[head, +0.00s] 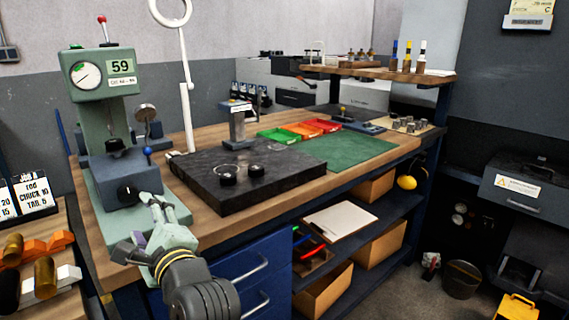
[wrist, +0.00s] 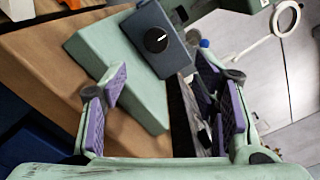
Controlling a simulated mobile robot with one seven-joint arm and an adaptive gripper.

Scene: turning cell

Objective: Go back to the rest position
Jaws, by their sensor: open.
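My gripper (head: 150,222) is open and empty, low in front of the green hardness tester (head: 105,130) at the workbench's left end. In the wrist view my gripper (wrist: 165,100) shows its purple-padded fingers spread wide. Between and beyond them are the tester's pale green base (wrist: 125,75) and its dark block with a round knob (wrist: 155,40). I cannot tell whether a finger touches the base.
A black surface plate (head: 240,175) with two small dark parts lies right of the tester. Beyond it are red, orange and green trays (head: 300,130) and a green mat (head: 345,149). A white ring lamp (head: 186,80) rises behind. Brass pieces (head: 44,275) lie at the lower left.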

